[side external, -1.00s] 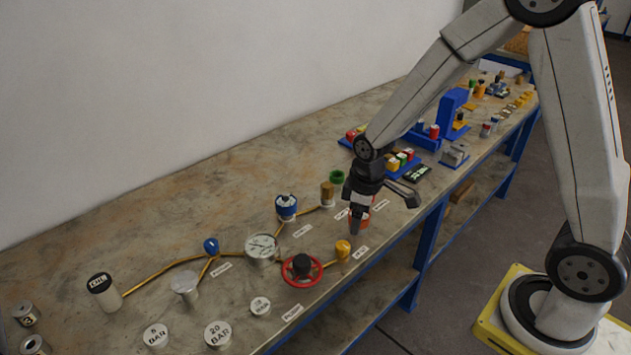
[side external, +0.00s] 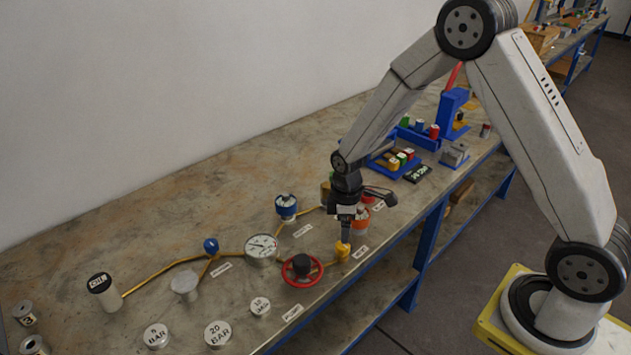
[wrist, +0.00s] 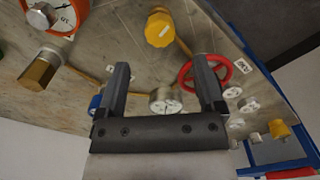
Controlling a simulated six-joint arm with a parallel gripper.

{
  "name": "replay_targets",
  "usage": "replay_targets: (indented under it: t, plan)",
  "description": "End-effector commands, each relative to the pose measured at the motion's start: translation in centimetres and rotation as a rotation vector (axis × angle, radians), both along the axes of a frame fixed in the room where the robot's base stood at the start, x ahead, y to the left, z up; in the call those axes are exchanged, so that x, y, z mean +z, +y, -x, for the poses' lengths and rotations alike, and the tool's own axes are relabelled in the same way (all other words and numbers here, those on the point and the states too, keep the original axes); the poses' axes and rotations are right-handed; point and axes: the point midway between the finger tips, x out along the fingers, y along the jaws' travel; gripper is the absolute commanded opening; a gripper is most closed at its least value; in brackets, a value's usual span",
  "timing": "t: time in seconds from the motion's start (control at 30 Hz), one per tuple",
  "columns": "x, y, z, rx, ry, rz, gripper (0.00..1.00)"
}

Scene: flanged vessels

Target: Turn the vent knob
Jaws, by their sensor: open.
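A yellow knob (side external: 343,252) stands on the bench at the end of a brass pipe, near the front edge; it also shows in the wrist view (wrist: 159,30). A blue knob (side external: 211,245) stands further left on the pipework. The labels are too small to read, so I cannot tell which is the vent knob. My gripper (side external: 346,232) points down just above the yellow knob, apparently apart from it. In the wrist view my gripper (wrist: 163,70) is open and empty, and the yellow knob lies beyond the fingertips, near the top middle.
A red handwheel (side external: 302,270) stands close to the left of the yellow knob. A round gauge (side external: 261,249) and a blue-topped vessel (side external: 286,206) are behind it. The bench's back left is clear.

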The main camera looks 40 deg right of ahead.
Motion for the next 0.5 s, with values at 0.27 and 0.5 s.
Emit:
replay_targets:
  t: [0.27,0.5]
  plan:
    - [-2.8,0.0,0.0,0.0,0.002,-0.001,0.87]
    - [-5.2,0.0,0.0,-0.001,0.001,-0.001,0.87]
